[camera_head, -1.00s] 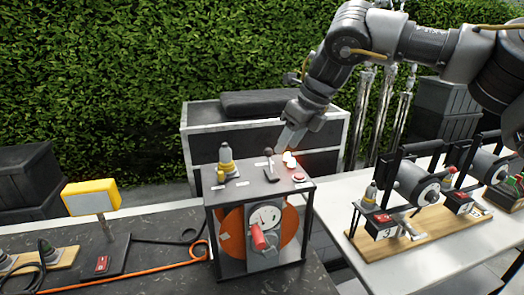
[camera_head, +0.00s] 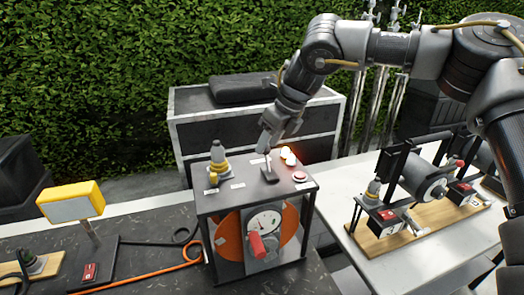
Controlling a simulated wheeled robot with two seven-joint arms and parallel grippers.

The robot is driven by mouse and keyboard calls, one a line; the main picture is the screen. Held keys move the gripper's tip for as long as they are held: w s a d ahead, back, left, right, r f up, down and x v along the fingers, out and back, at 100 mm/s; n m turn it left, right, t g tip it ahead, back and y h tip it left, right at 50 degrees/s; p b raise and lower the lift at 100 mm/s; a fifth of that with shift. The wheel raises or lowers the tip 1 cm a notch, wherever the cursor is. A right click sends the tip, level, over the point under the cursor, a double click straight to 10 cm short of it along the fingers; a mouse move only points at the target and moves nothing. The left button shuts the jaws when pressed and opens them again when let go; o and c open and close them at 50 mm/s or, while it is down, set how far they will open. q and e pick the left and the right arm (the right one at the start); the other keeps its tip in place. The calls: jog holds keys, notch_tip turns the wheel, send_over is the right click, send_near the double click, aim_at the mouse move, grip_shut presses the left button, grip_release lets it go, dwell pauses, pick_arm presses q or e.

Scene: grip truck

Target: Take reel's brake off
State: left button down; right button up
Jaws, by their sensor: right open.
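The reel (camera_head: 285,232) is an orange drum inside a black frame box, with a round dial (camera_head: 263,222) and a red handle (camera_head: 257,244) on its front. On the box top a small lever (camera_head: 268,170) stands on a dark base, which looks like the brake lever. Lit round lamps (camera_head: 287,155) and a red button (camera_head: 300,176) are to its right. A yellow and grey connector (camera_head: 218,158) stands at its left. My right gripper (camera_head: 265,146) is open, with its fingertips at the lever's top; I cannot tell if they touch it. My left gripper does not show.
A yellow lamp (camera_head: 70,202) on a post stands left, with an orange cable (camera_head: 150,280) across the dark table. At right, a white table (camera_head: 400,255) carries winch-like units on wooden boards. A grey case (camera_head: 190,125) stands behind the box.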

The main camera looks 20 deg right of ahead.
aim_at(267, 160)
jog(key=p+x, duration=0.1)
jog(key=x, duration=0.2)
jog(key=shift+w+a+f, duration=0.1)
jog(key=shift+a+f, duration=0.05)
jog(key=shift+f, duration=0.2)
jog(key=shift+w+a+f, duration=0.1)
jog(key=shift+a+f, duration=0.1)
jog(key=shift+f, duration=0.3)
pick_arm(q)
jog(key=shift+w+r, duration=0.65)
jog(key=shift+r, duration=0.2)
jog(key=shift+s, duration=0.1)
pick_arm(e)
grip_shut()
